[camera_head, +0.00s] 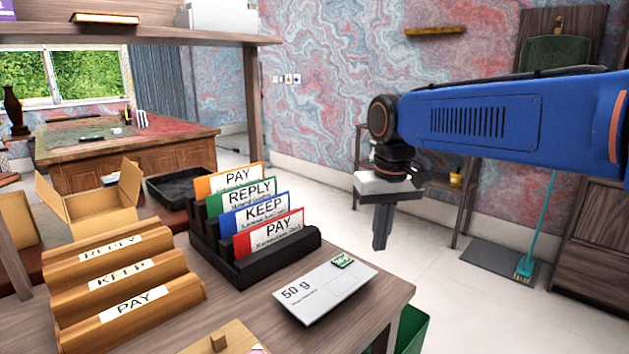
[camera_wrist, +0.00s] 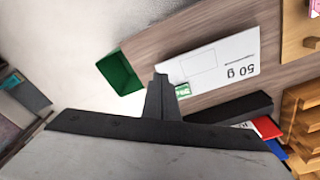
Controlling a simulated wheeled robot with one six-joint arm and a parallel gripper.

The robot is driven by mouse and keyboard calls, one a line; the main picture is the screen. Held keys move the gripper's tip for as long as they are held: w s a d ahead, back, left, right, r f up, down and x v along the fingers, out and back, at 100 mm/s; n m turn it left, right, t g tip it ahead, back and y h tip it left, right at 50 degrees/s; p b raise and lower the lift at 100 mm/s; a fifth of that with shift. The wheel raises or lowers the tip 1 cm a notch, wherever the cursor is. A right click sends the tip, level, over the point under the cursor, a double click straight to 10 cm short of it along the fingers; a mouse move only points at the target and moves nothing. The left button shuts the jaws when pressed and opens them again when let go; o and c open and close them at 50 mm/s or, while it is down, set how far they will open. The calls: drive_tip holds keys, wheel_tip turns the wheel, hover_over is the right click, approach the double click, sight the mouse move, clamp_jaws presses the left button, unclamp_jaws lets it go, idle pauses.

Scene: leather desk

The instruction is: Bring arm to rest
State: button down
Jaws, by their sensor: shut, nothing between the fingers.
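My gripper (camera_head: 381,245) hangs from the blue arm, pointing down, at the right of the desk in the head view. Its fingers are together with nothing between them. In the wrist view the closed fingers (camera_wrist: 161,82) show at the middle, above the edge of the wooden desk. A white envelope marked 50 g (camera_head: 325,291) with a green stamp lies flat on the desk, left of and below the gripper in the head view. The envelope also shows in the wrist view (camera_wrist: 225,65), where the fingers overlap the view of its stamp corner.
A black rack (camera_head: 290,250) holds several cards marked PAY, REPLY, KEEP and PAY. A wooden sorter (camera_head: 125,290) labelled REPLY, KEEP and PAY stands to its left. A green bin (camera_head: 412,330) stands beside the desk's right edge. Open floor (camera_head: 445,300) lies right of the desk.

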drive_tip(key=s+d+f+m+t, duration=0.1)
drive_tip(key=s+d+f+t, duration=0.1)
drive_tip(key=s+d+f, duration=0.5)
drive_tip(key=s+d+f+m+t, duration=0.1)
drive_tip(key=s+d+f, duration=0.5)
drive_tip(key=s, duration=0.7)
drive_tip(key=shift+s+d+f+t, duration=0.3)
drive_tip(key=shift+d+f+t, duration=0.1)
drive_tip(key=shift+d, duration=0.65)
